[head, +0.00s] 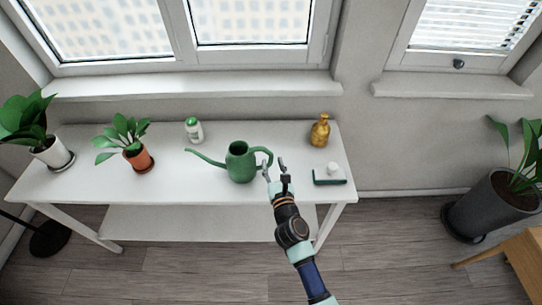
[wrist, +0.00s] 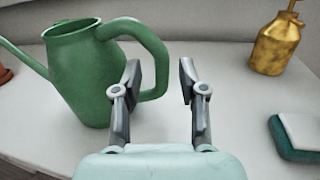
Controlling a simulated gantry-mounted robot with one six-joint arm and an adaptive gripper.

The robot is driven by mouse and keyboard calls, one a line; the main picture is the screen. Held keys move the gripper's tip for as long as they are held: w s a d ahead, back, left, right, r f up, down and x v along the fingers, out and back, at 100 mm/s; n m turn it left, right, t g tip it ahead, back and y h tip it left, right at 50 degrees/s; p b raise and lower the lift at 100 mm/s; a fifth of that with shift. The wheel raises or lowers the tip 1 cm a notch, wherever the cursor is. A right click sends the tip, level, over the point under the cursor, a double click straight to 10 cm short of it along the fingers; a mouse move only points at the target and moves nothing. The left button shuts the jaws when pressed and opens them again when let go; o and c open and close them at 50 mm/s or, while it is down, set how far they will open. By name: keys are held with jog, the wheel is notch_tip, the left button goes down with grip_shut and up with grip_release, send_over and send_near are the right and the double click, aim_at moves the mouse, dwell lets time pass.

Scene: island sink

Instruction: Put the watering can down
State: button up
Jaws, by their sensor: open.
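The green watering can (head: 240,163) stands upright on the white table (head: 75,185), its spout pointing left and its handle to the right. In the wrist view the watering can (wrist: 85,75) fills the left side, with the handle beside my left finger. My gripper (head: 276,167) is open at the right of the can, and nothing is held between its fingers. In the wrist view the gripper (wrist: 160,85) shows a clear gap between the fingers. I cannot tell whether the left finger touches the handle.
A gold spray bottle (head: 320,131) and a green-and-white item (head: 329,176) are on the right of the table. A white-and-green bottle (head: 194,130) stands behind the spout. A terracotta-potted plant (head: 138,157) and a white-potted plant (head: 52,153) stand on the left.

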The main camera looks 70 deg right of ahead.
jog(key=v, duration=0.8)
jog(key=shift+s+a, duration=0.2)
